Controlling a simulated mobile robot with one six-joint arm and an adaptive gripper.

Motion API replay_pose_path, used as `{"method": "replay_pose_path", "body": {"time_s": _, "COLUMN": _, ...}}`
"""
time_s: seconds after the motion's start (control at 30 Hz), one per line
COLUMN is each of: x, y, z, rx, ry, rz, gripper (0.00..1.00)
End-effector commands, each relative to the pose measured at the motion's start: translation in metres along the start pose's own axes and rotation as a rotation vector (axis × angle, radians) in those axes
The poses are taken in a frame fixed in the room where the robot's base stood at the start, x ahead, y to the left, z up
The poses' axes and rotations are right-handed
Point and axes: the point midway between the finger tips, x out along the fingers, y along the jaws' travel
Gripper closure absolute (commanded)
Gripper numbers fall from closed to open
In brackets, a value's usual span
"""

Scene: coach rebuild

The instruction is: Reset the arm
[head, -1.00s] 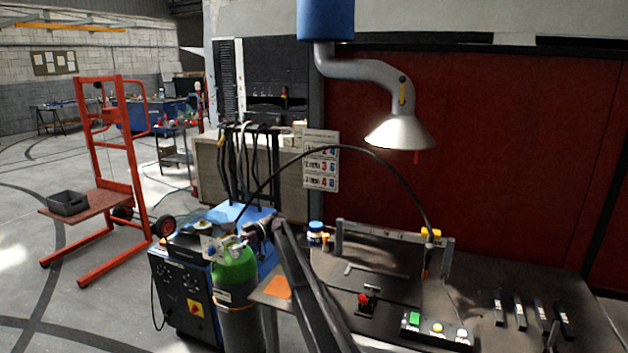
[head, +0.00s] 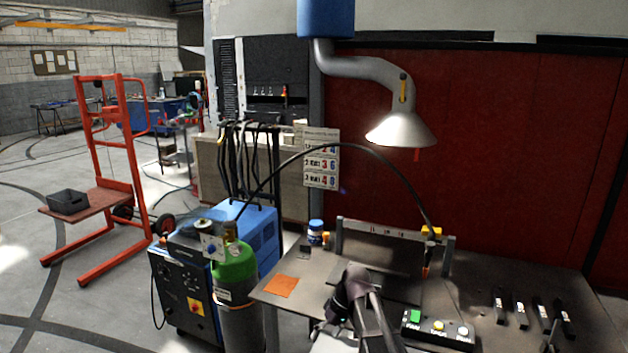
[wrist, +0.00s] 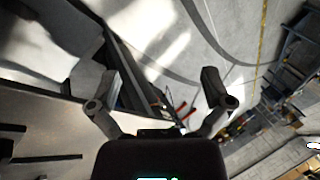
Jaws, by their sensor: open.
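My arm (head: 366,313) rises at the bottom middle of the head view, in front of the workbench (head: 470,280). Its dark wrist end covers part of the bench's front area and the red push button's place. In the wrist view my gripper (wrist: 159,80) is open, with its two fingers spread wide. Nothing is between the fingers. Beyond them lie pale floor and dark parts that I cannot make out. My fingertips cannot be made out clearly in the head view.
A green gas bottle (head: 236,264) and a blue welding unit (head: 185,283) stand left of the bench. A button box (head: 437,329) sits at the bench front. A lamp-like hood (head: 400,131) hangs above. A red lift (head: 97,150) stands on open floor at left.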

Motion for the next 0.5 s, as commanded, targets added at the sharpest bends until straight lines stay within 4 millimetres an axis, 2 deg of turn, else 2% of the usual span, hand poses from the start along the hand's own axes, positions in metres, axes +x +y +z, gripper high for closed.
{"method": "replay_pose_path", "body": {"time_s": 0.03, "x": 0.001, "y": 0.004, "z": 0.036, "rx": 0.076, "ry": -0.002, "rz": 0.06, "gripper": 0.0}}
{"method": "replay_pose_path", "body": {"time_s": 0.2, "x": -0.005, "y": 0.028, "z": 0.113, "rx": 0.329, "ry": 0.003, "rz": 0.268, "gripper": 0.0}}
{"method": "replay_pose_path", "body": {"time_s": 0.33, "x": -0.011, "y": 0.039, "z": 0.155, "rx": 0.469, "ry": 0.021, "rz": 0.387, "gripper": 0.0}}
{"method": "replay_pose_path", "body": {"time_s": 0.4, "x": -0.013, "y": 0.043, "z": 0.17, "rx": 0.519, "ry": 0.03, "rz": 0.431, "gripper": 0.0}}
{"method": "replay_pose_path", "body": {"time_s": 0.5, "x": -0.016, "y": 0.047, "z": 0.181, "rx": 0.56, "ry": 0.038, "rz": 0.467, "gripper": 0.0}}
